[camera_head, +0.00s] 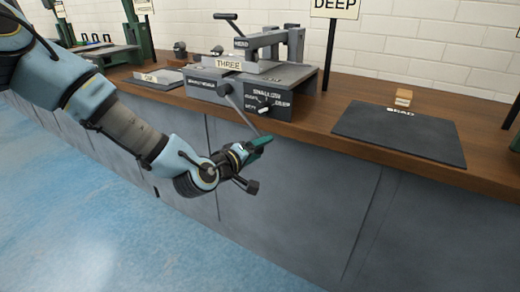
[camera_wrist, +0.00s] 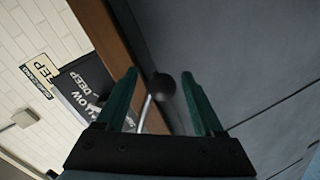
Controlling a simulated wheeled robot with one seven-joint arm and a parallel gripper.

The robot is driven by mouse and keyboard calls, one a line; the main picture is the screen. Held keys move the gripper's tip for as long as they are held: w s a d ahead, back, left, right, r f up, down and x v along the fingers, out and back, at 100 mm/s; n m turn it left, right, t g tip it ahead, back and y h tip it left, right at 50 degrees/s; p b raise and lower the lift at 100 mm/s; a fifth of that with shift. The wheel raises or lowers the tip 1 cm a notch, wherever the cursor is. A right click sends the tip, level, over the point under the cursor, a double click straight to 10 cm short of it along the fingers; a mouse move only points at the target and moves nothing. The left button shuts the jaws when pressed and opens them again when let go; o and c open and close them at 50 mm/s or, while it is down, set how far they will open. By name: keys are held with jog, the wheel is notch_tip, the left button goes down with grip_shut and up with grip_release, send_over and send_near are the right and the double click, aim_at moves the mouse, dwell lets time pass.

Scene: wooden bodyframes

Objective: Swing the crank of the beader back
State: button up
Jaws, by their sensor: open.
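The beader (camera_head: 206,79) is a grey bench machine with a THREE label, standing on the wooden bench top. Its crank (camera_head: 242,116) is a thin metal rod that slants down and right from the front face, past the bench edge, towards my gripper. In the wrist view the crank's dark ball knob (camera_wrist: 163,86) shows between the two green fingers. My gripper (camera_head: 260,143) is open, with its fingers on either side of the knob; contact cannot be told. The knob is hidden by the fingers in the head view.
A dark lever handle (camera_head: 225,16) rises at the machine's upper left. A dark BEAD mat (camera_head: 400,135) and a small wooden block stack (camera_head: 403,97) lie to the right. The grey cabinet front (camera_head: 290,190) is close below my gripper. The blue floor (camera_head: 110,215) is clear.

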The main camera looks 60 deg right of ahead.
jog(key=v, duration=1)
jog(key=shift+a, duration=0.3)
jog(key=shift+r, duration=0.15)
